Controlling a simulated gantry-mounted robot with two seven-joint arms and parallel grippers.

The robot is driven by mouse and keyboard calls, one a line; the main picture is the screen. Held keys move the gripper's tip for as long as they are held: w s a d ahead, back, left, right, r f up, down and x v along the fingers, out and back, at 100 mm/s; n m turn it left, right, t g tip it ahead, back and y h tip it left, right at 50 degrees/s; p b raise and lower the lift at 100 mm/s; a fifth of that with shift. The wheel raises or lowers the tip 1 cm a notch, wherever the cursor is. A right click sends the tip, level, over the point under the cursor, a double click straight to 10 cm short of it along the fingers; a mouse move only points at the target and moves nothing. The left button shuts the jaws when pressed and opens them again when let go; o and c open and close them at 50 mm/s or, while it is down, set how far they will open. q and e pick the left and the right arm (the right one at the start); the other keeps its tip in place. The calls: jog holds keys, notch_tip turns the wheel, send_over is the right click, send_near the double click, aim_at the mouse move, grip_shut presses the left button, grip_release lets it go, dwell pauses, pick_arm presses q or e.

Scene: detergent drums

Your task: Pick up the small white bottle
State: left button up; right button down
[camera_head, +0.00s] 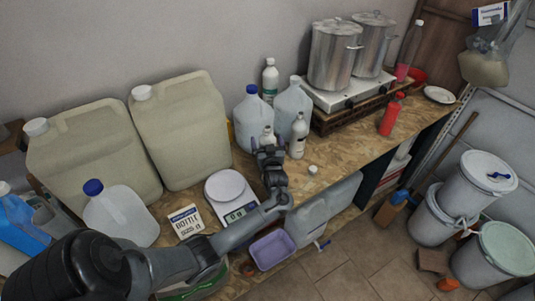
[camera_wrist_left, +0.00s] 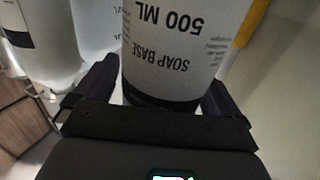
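A small white bottle (camera_head: 267,134) stands upright on the wooden worktop, partly hidden behind my left gripper (camera_head: 268,153). In the left wrist view a white bottle (camera_wrist_left: 175,50) marked "SOAP BASE 500 ML" stands between the two fingers of the left gripper (camera_wrist_left: 162,92). The fingers are spread to either side of it. A narrow gap shows at the left finger; contact at the right finger is unclear. A second white bottle (camera_head: 298,138) stands just right of the gripper and also shows in the left wrist view (camera_wrist_left: 45,40). My right gripper is not in view.
A scale (camera_head: 230,187) and large beige canisters (camera_head: 180,130) are to the left. A burner (camera_head: 345,92) with two steel pots and a red bottle (camera_head: 391,116) are to the right. A small white cap (camera_head: 312,170) lies near the front edge.

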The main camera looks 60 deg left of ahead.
pick_arm(q)
jog(key=c, duration=1.2)
jog(key=shift+r, duration=0.1)
jog(key=shift+c, duration=0.9)
jog(key=shift+r, duration=0.1)
